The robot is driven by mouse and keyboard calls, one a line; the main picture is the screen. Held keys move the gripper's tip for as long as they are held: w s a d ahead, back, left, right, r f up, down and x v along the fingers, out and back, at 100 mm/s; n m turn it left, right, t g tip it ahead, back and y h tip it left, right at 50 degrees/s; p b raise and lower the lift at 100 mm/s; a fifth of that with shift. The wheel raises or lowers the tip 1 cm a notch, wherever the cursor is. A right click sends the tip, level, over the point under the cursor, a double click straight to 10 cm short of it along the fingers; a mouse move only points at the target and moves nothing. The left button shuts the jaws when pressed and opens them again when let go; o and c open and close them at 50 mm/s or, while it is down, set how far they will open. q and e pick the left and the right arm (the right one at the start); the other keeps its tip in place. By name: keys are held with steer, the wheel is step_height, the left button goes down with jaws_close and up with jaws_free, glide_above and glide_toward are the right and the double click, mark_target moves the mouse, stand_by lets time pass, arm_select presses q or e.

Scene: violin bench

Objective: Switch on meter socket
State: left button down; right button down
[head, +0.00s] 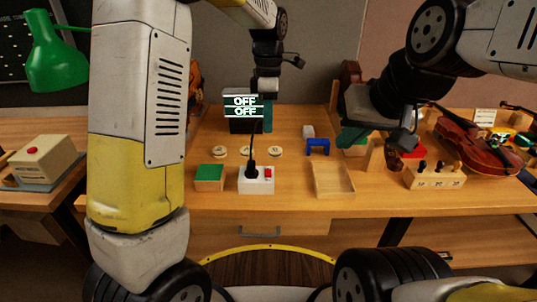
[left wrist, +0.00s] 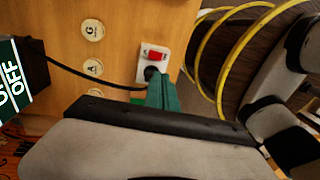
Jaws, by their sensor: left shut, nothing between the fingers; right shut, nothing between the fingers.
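The meter socket (head: 256,181) is a white block on the bench with a black plug (head: 252,171) in it and a red switch (head: 268,174). The socket (left wrist: 141,68) and red switch (left wrist: 157,56) also show in the left wrist view. The meter (head: 243,120) behind it reads OFF on two lines. My left gripper (head: 267,128) is shut and empty, pointing down beside the meter, apart from the socket in the head view. Its teal fingers (left wrist: 163,82) overlap the socket's edge in the wrist view. My right gripper (head: 350,138) is shut and empty over the bench's right side.
A green-topped block (head: 209,178) stands left of the socket and an empty wooden tray (head: 333,180) to its right. Round lettered discs (head: 247,151) lie behind it. A blue stand (head: 318,146), a peg block (head: 434,176) and a violin (head: 472,143) are further right.

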mark_target(268, 172)
arm_select(q)
steer(key=shift+f, duration=0.1)
steer(key=f, duration=0.4)
steer(key=s+f, duration=0.1)
steer(key=f, duration=0.8)
steer(key=shift+s+f, duration=0.35)
steer(key=shift+s+f, duration=0.15)
steer(key=shift+f, duration=0.15)
steer(key=shift+w+r, duration=0.1)
steer(key=shift+w, duration=0.8)
steer(key=shift+r, duration=0.1)
